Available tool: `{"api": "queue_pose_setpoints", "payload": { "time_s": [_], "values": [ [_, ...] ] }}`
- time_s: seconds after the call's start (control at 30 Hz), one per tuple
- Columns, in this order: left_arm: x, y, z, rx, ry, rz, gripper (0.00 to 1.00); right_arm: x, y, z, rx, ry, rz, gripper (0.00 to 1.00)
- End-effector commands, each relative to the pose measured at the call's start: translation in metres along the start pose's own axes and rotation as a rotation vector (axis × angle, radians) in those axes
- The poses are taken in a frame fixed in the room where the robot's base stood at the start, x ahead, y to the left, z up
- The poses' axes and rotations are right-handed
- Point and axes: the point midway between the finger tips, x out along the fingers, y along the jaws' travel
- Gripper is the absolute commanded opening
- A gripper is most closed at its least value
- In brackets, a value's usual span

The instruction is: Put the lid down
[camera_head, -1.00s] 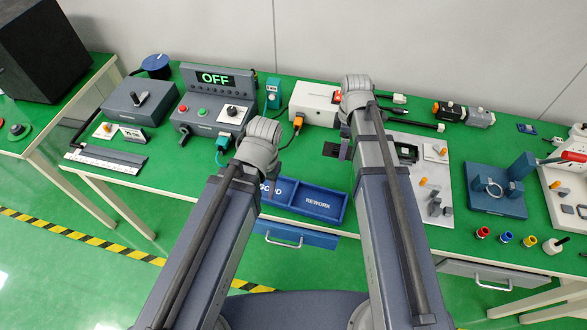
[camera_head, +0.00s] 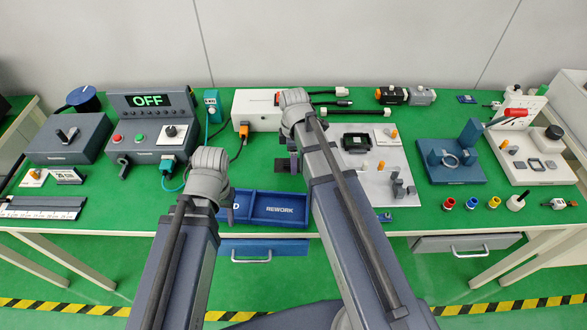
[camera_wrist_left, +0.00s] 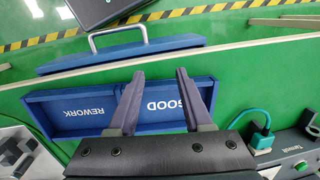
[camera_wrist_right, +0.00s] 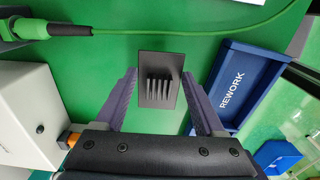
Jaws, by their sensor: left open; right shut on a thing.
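A dark square lid (camera_wrist_right: 146,65) with several pale ribs or slots shows between the fingers of my right gripper (camera_wrist_right: 160,80) in the right wrist view. Both fingers touch its sides. In the head view the lid (camera_head: 287,165) is a dark patch below my right gripper (camera_head: 292,152), over the green table behind the blue tray; I cannot tell its height. A black open square housing (camera_head: 355,143) sits on a light grey plate to the right. My left gripper (camera_wrist_left: 160,75) is open and empty above the tray's GOOD side in the left wrist view.
The blue tray (camera_head: 255,221) with GOOD and REWORK compartments lies at the front edge. A white box (camera_head: 252,122) stands behind my right gripper. The OFF control box (camera_head: 150,142) is at left, a blue fixture (camera_head: 450,172) at right.

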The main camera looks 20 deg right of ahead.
Motion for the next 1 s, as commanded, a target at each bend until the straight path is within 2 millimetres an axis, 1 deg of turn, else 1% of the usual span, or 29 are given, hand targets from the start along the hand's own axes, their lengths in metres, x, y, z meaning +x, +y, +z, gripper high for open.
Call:
{"api": "queue_pose_setpoints", "payload": {
  "time_s": [0.03, 0.2, 0.3, 0.57, 0.73, 0.77, 1.0],
  "values": [
    [0.007, 0.001, 0.000, 0.000, 0.000, 0.000, 0.50, 0.007, 0.000, 0.000, 0.000, 0.000, 0.000, 0.17],
    [0.029, 0.003, -0.002, 0.000, 0.000, 0.000, 0.50, 0.029, 0.000, 0.000, 0.000, 0.000, 0.000, 0.17],
    [0.037, 0.004, -0.002, 0.000, 0.000, 0.000, 0.50, 0.037, 0.000, 0.000, 0.000, 0.000, 0.000, 0.17],
    [0.035, 0.003, -0.002, 0.000, 0.000, 0.000, 0.50, 0.035, 0.000, 0.000, 0.000, 0.000, 0.000, 0.17],
    [0.040, 0.004, -0.002, 0.000, 0.000, 0.000, 0.50, 0.040, 0.000, 0.000, 0.000, 0.000, 0.000, 0.17],
    [0.039, 0.004, -0.002, 0.000, 0.000, 0.000, 0.50, 0.039, 0.000, 0.000, 0.000, 0.000, 0.000, 0.74],
    [0.038, 0.004, -0.002, 0.000, 0.000, 0.000, 0.50, 0.038, 0.000, 0.000, 0.000, 0.000, 0.000, 1.00]
  ]
}}
